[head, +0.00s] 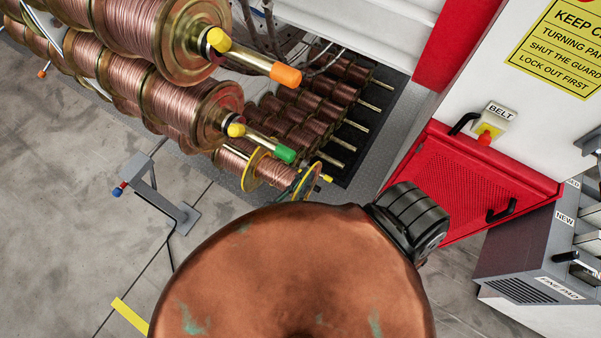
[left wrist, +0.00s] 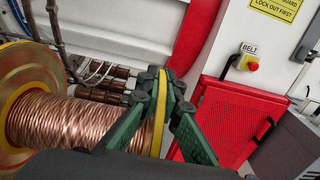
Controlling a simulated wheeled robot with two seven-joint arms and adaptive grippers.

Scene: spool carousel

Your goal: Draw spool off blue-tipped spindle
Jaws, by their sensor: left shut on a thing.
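A copper-wire spool (left wrist: 80,122) with yellow flanges lies across the left wrist view. It also shows in the head view (head: 272,171), low beside the rack's larger spools. My left gripper (left wrist: 161,82) has its green fingers on either side of the spool's near yellow flange (left wrist: 158,125) and is shut on it at the rim. In the head view my own copper-coloured arm hides most of that gripper. My right gripper is not in view.
Larger spools sit on the orange-tipped spindle (head: 286,75) and green-tipped spindle (head: 285,153) above. A dark tray (head: 372,126) holds several spools behind. A red guard panel (head: 470,182) with a belt switch (head: 487,131) stands right. Floor is open at lower left.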

